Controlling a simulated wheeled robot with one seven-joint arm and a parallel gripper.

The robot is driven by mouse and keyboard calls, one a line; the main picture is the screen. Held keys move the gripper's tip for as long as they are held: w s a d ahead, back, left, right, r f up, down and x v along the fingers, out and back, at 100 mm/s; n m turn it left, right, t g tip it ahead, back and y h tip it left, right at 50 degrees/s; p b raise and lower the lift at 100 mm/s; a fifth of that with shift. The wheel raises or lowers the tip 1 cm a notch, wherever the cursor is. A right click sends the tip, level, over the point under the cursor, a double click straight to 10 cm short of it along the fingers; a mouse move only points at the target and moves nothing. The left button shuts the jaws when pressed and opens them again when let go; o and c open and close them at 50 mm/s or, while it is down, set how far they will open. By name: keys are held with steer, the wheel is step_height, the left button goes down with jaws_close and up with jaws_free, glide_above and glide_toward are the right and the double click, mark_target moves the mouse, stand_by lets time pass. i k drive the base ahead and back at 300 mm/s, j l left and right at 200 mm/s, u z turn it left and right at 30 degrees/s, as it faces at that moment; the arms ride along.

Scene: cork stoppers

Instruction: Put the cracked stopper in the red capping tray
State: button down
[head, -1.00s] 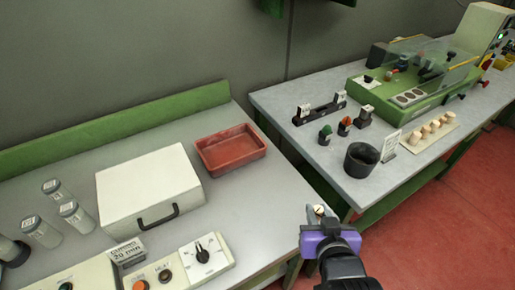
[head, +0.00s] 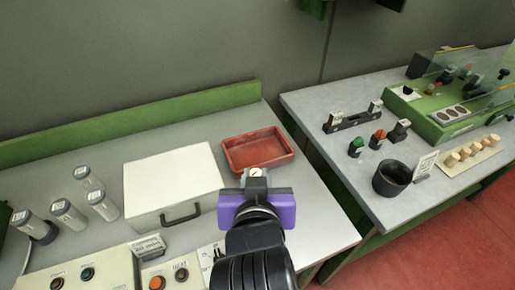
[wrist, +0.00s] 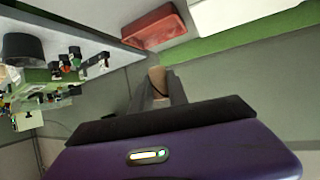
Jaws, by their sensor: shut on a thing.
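My gripper (head: 256,178) is shut on a cork stopper (head: 256,172), held up in front of the red tray in the head view. In the wrist view the stopper (wrist: 157,78) is a tan cork with a dark line across it, between the fingers of my gripper (wrist: 160,92). The red tray (head: 236,162) lies on the left bench just beyond my gripper in the head view and looks empty. It also shows at the top of the wrist view (wrist: 152,36). The stopper is apart from the tray.
A white box with a handle (head: 172,180) stands left of the tray. Several capped jars (head: 68,215) and a control panel (head: 110,268) share that bench. The right bench holds a dark cup (head: 391,179), a pale strip with several corks (head: 492,149) and a green machine (head: 440,118).

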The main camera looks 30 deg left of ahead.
mark_target(258, 156)
steer(key=i+j, duration=0.55)
steer(key=i, duration=0.2)
